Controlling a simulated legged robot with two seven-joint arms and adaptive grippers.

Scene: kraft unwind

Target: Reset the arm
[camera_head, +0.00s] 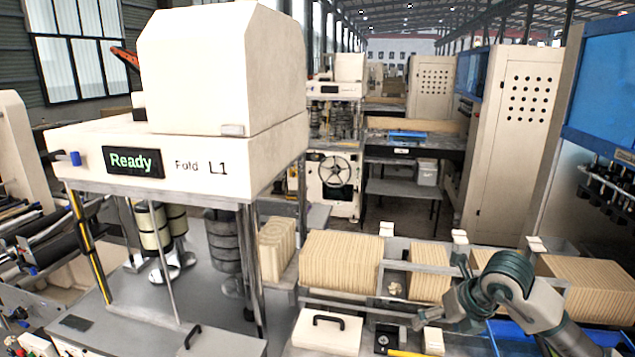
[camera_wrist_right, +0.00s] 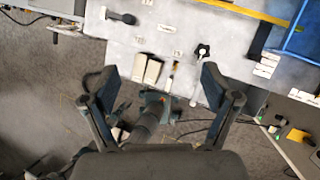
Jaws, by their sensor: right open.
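My right arm (camera_head: 520,300), grey with dark teal joints, comes in at the lower right of the head view. It is bent in front of the row of kraft stacks, and its gripper (camera_head: 428,316) points left, small and partly hidden there. In the right wrist view my right gripper (camera_wrist_right: 160,76) is open, with its two dark fingers wide apart and nothing between them. Beyond the fingers are a pale machine top and a grey floor. My left gripper is not in view.
The fold machine (camera_head: 225,170), its display reading "Ready", stands at the left. Kraft stacks (camera_head: 340,262) line the metal trough. A white lid with a black handle (camera_head: 327,332) lies in front. A blue tray (camera_head: 508,332) is beside my right arm. A tall beige cabinet (camera_head: 510,130) stands behind.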

